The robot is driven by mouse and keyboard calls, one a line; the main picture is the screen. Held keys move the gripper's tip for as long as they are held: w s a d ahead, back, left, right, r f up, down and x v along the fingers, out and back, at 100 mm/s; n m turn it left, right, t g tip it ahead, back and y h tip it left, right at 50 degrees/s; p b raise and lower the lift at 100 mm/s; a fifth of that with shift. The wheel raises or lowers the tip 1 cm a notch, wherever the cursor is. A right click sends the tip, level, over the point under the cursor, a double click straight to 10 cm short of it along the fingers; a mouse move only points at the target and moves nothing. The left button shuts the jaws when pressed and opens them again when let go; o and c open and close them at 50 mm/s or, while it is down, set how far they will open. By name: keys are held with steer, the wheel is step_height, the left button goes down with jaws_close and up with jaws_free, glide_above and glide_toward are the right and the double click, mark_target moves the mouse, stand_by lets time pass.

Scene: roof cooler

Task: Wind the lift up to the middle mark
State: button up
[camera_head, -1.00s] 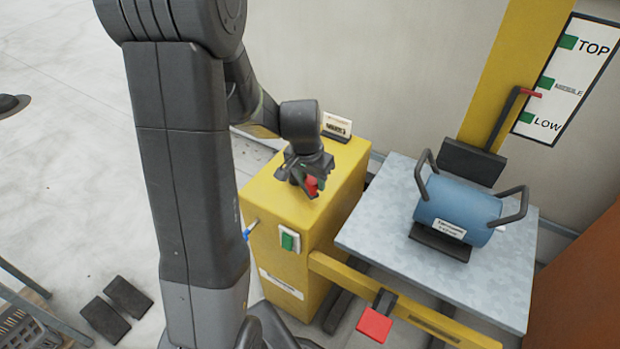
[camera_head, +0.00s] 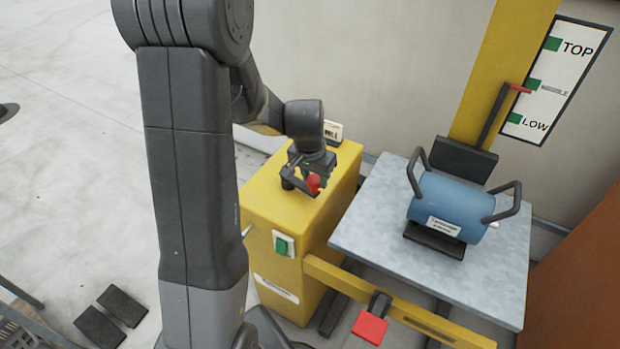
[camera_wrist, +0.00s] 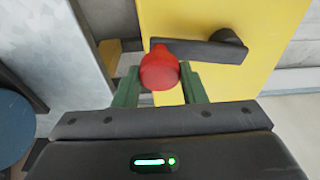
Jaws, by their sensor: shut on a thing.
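The crank's red knob (camera_head: 314,183) stands on top of the yellow winch box (camera_head: 275,215). My gripper (camera_head: 308,181) is shut on the knob. In the wrist view the red knob (camera_wrist: 160,70) sits between my green-sided fingers (camera_wrist: 158,88), with the dark crank arm (camera_wrist: 205,52) reaching right to its hub. The grey lift platform (camera_head: 375,225) carries a blue cylinder (camera_head: 450,205) with two dark handles. The red-tipped pointer (camera_head: 519,88) is close beside the middle green mark (camera_head: 533,85), a little lower. The scale board (camera_head: 552,85) also shows TOP and LOW.
A green button (camera_head: 284,245) is on the box front. A red pedal (camera_head: 370,327) sits low before the platform. A yellow mast (camera_head: 500,70) stands behind it. A brown surface (camera_head: 580,270) is at right. The floor at far left is mostly clear.

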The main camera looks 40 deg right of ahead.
steer(key=shift+s+d, duration=0.15)
steer(key=shift+d, duration=0.2)
steer(key=shift+w+d, duration=0.25)
steer(key=shift+d, duration=0.45)
steer(key=shift+c, duration=0.4)
steer(key=shift+s+d, duration=0.2)
steer(key=shift+d, duration=0.25)
jaws_close()
steer(key=shift+c, duration=0.5)
jaws_free()
steer(key=shift+w+a, duration=0.15)
steer(key=o, duration=1.2)
steer(key=shift+w+a, duration=0.1)
steer(key=shift+o, duration=0.2)
steer(key=shift+a, duration=0.1)
